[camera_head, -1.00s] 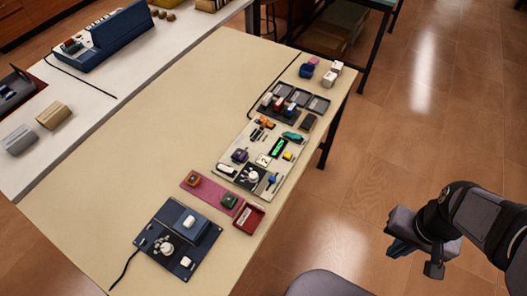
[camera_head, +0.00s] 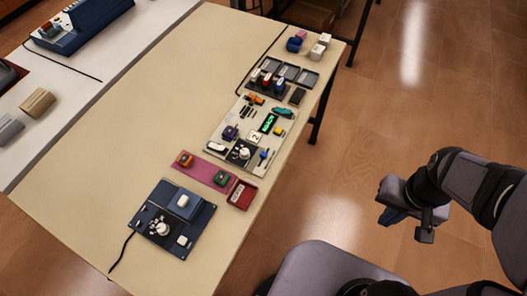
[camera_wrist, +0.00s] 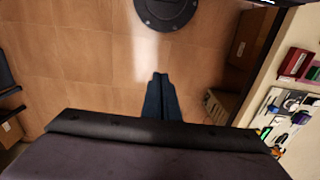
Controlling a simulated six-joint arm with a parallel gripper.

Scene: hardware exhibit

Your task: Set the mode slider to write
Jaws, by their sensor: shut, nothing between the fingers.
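A light grey control panel (camera_head: 218,148) lies on the beige table, with a green display (camera_head: 268,123), a dark dial plate with a white knob (camera_head: 243,152), and several small coloured controls. A small blue control (camera_head: 264,154) sits near its right edge. I cannot tell which part is the mode slider or read its labels. The panel also shows at the right edge of the wrist view (camera_wrist: 261,118). My gripper (camera_head: 393,217) is shut and empty, out over the floor to the right of the table. Its closed fingers show in the wrist view (camera_wrist: 158,78).
On the beige table (camera_head: 150,120), a dark blue box with a knob (camera_head: 172,218), a pink strip (camera_head: 203,172) and a red tray (camera_head: 242,194) lie nearer than the panel. Grey trays (camera_head: 287,72) and small blocks (camera_head: 318,51) lie beyond. Open floor separates my gripper from the table.

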